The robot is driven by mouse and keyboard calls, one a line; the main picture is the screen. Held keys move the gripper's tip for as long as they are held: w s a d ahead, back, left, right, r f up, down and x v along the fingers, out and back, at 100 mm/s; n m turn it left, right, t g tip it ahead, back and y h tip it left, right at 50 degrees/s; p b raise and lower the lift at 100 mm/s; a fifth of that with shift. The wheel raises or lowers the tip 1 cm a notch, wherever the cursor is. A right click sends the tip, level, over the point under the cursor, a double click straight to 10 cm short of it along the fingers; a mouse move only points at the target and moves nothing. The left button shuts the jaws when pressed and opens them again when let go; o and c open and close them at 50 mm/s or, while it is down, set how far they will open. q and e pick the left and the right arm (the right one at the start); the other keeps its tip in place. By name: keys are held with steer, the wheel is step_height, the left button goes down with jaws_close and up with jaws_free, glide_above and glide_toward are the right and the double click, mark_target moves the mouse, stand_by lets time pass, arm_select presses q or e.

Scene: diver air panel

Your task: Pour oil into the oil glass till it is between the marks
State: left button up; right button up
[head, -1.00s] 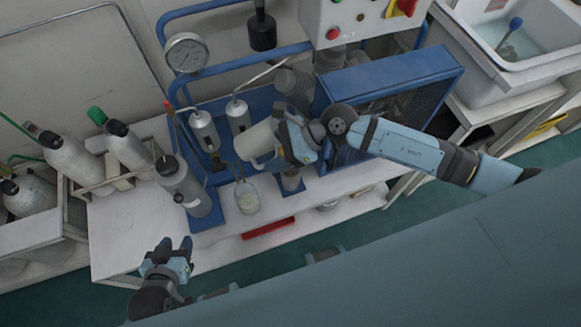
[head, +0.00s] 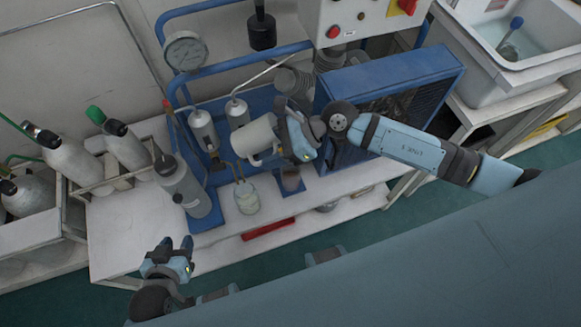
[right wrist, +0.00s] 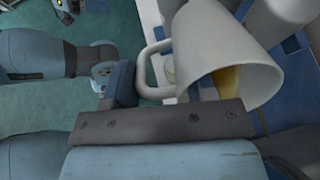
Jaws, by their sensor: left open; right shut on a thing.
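My right gripper (head: 290,137) is shut on the handle side of a pale grey jug (head: 256,136), holding it above the bench. The jug (right wrist: 215,45) fills much of the right wrist view, its handle beside my finger, with a yellow patch showing near its rim. A clear glass jar (head: 246,198) with pale contents stands below and left of the jug, under thin brass pipes; it may be the oil glass. I cannot make out its marks or level. My left gripper (head: 178,247) is open and empty in front of the bench.
A small brownish cup (head: 291,178) stands on a blue base right of the jar. A grey cylinder (head: 183,187) stands left of it. A blue caged machine (head: 395,85) is behind my right arm. The white bench (head: 130,235) is clear at front left.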

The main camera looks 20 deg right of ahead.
arm_select(q)
steer(key=shift+a+f, duration=0.15)
steer(key=shift+a, duration=0.05)
arm_select(e)
steer(key=shift+r, duration=0.25)
arm_select(q)
steer(key=shift+w+d+b, duration=0.1)
steer(key=shift+d+b, duration=0.2)
steer(key=shift+b, duration=0.1)
arm_select(e)
steer(key=shift+r, duration=0.15)
arm_select(q)
steer(key=shift+a+f, duration=0.2)
steer(key=shift+a, duration=0.05)
arm_select(e)
steer(key=shift+w+r+y, duration=0.1)
steer(key=shift+y, duration=0.3)
arm_select(q)
steer(key=shift+d+b, duration=0.25)
steer(key=shift+b, duration=0.25)
arm_select(e)
steer(key=shift+d+r, duration=0.1)
steer(key=shift+r, duration=0.1)
